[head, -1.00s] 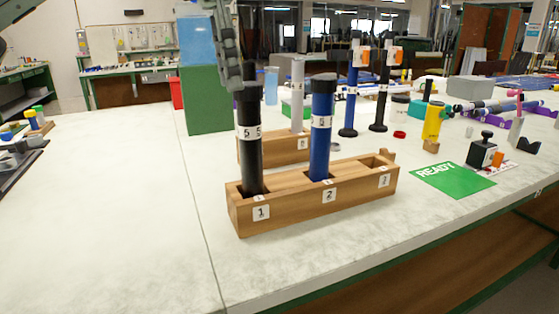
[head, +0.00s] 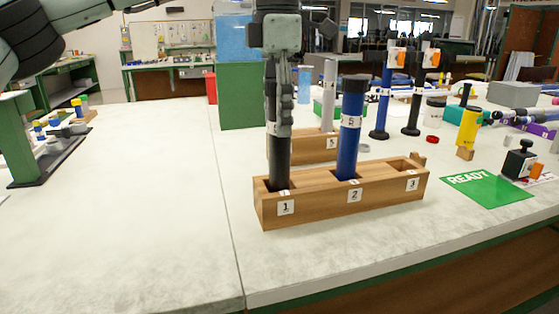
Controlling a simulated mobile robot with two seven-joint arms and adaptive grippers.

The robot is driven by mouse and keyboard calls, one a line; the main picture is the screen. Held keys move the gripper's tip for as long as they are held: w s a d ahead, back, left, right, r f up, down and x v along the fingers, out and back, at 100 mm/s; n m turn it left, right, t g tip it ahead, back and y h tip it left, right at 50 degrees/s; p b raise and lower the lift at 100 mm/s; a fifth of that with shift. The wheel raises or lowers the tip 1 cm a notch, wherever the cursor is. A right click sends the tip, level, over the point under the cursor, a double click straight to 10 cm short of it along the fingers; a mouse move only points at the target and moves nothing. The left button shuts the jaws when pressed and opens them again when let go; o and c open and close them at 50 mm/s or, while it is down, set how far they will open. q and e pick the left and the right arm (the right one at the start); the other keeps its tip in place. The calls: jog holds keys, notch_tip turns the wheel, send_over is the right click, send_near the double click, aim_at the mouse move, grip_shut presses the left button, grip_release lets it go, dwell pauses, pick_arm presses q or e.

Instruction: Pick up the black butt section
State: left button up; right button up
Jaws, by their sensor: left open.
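The black butt section (head: 281,172) stands upright in slot 1 of the wooden rack (head: 325,202). A white label band shows partly at its middle. My left gripper (head: 280,128) points down at the upper half of the black section, its open fingers overlapping it in the picture. The section's top is hidden behind the gripper. I cannot tell whether the fingers touch it. A blue section (head: 350,130) with a black cap stands in slot 2, close to the right of the gripper. Slot 3 is empty. My right gripper is out of view.
A second wooden rack (head: 310,148) with a grey rod (head: 329,95) stands behind. A green READY card (head: 487,188), a black stamp (head: 519,160) and a yellow bottle (head: 469,127) are at right. Upright rods stand farther back. The table's left front is clear.

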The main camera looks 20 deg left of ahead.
pick_arm(q)
jog(key=shift+f, duration=0.1)
grip_shut()
dwell(0.4)
